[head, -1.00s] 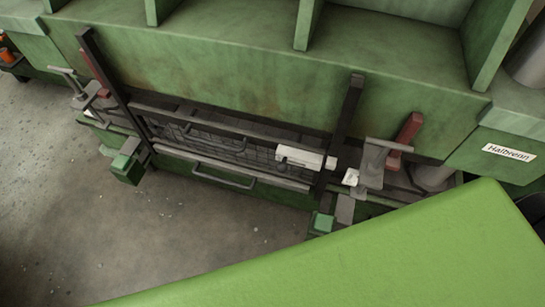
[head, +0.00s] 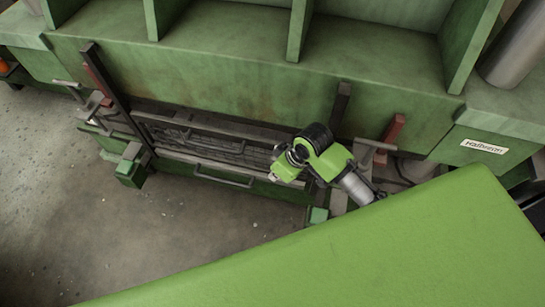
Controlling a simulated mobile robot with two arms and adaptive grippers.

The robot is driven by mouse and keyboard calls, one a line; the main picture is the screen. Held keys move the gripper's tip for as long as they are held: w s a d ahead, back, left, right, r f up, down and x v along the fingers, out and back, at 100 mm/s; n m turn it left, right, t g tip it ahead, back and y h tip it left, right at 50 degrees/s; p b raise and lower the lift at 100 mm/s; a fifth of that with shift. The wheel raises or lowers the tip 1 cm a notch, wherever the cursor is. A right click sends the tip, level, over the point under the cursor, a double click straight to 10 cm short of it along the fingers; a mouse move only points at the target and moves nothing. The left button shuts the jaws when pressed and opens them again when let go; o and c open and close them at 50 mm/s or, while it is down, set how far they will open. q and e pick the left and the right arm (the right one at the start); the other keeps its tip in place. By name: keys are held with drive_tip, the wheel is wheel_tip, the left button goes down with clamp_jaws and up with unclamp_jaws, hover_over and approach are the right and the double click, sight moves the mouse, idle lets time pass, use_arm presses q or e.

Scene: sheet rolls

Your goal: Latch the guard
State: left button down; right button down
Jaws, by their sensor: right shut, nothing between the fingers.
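The guard is a dark mesh panel (head: 205,142) low on the front of the green machine. It lies between two dark upright rails, the left one (head: 110,88) and the right one (head: 342,105). A grey bar handle (head: 222,177) sits along its lower edge. My right gripper (head: 274,178) is shut and empty, at the right end of the guard. My green wrist and arm cover that end, so the pale latch-like block there is hidden. I cannot tell whether the gripper touches anything. My left gripper is not in view.
A red lever (head: 393,130) and a grey T-shaped clamp (head: 372,150) stand right of the guard, close to my arm. A similar clamp (head: 95,105) stands at the left. A nameplate (head: 483,146) is at the right. The grey floor (head: 170,240) at lower left is open.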

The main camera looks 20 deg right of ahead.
drive_tip(key=w+d+r+n, duration=0.1)
drive_tip(key=w+r+n, duration=0.1)
drive_tip(key=w+r, duration=0.4)
drive_tip(key=shift+w+r+p, duration=0.4)
drive_tip(key=shift+r, duration=0.15)
drive_tip(key=shift+d, duration=0.1)
wheel_tip(320, 180, down, 10)
drive_tip(key=p, duration=0.3)
drive_tip(key=shift+s+d, duration=0.15)
drive_tip(key=shift+d, duration=0.05)
drive_tip(key=shift+f, duration=0.1)
